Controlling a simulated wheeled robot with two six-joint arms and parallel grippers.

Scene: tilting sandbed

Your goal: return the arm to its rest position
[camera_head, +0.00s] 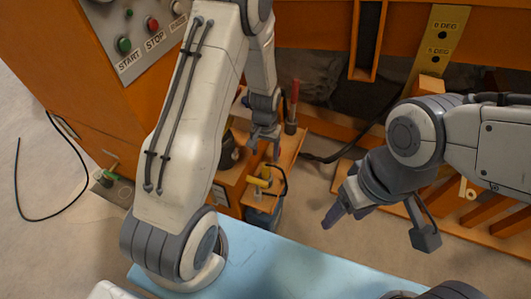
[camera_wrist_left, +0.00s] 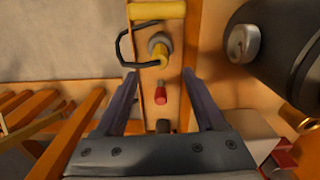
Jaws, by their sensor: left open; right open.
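My left arm reaches down over the orange cabinet side. Its gripper (camera_head: 265,143) hangs above a small wooden shelf, jaws apart. In the left wrist view the gripper's two dark fingers (camera_wrist_left: 163,103) stand wide apart with nothing held. A small red-tipped part (camera_wrist_left: 160,93) on the shelf shows between them, and I cannot tell how far below it is. My right gripper (camera_head: 345,212) is at the right of the head view, over the floor beside the blue surface. Its fingers point down and left, and it holds nothing that I can see.
The wooden shelf (camera_head: 284,161) carries a yellow fitting (camera_head: 259,182) with a dark looped handle or cable, and a red-handled tool (camera_head: 291,108). A dark cylinder with a gauge (camera_wrist_left: 242,43) stands close on the right. A START/STOP panel (camera_head: 137,38) is upper left.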

